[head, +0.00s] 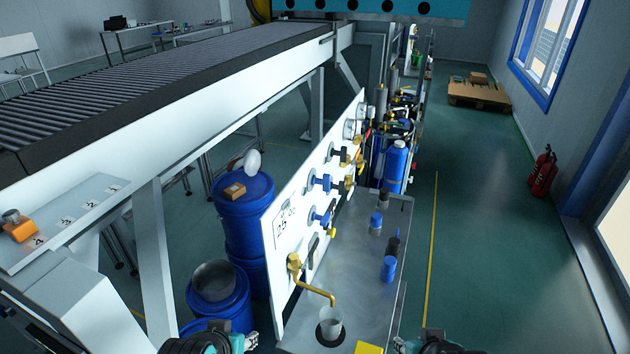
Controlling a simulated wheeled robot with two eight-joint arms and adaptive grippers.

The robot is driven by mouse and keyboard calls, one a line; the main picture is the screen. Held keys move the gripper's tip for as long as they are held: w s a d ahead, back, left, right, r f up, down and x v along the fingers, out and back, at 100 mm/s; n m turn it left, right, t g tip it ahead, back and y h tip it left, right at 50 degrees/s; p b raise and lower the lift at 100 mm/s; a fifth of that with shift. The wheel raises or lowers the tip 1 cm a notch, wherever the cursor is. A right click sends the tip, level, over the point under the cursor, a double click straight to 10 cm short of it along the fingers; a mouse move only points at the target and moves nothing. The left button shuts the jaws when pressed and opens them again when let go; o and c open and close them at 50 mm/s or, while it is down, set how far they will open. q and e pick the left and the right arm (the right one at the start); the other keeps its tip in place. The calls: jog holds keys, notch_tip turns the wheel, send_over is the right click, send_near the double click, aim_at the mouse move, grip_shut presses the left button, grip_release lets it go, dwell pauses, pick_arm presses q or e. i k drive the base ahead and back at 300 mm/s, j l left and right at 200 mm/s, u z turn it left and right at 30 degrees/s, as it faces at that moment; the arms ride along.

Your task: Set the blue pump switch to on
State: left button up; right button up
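A white upright panel (288,232) stands along the left side of a metal bench. Two blue handled fittings stick out from its face, an upper one (322,183) and a lower one (321,217). I cannot tell which of them is the pump switch, nor read an on or off mark. My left gripper (250,341) is at the bottom edge, left of the panel's near end.
A brass tap (318,289) curves over a cup (329,320) at the bench's near end. Blue drums (243,215) stand behind the panel. The floor (480,240) right of the bench is clear.

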aim_at(326, 182)
jog(key=i+l, duration=0.1)
jog(key=l, duration=0.5)
jog(key=i+l+u, duration=0.1)
jog(key=l, duration=0.55)
jog(key=i+l, duration=0.15)
jog(key=l, duration=0.45)
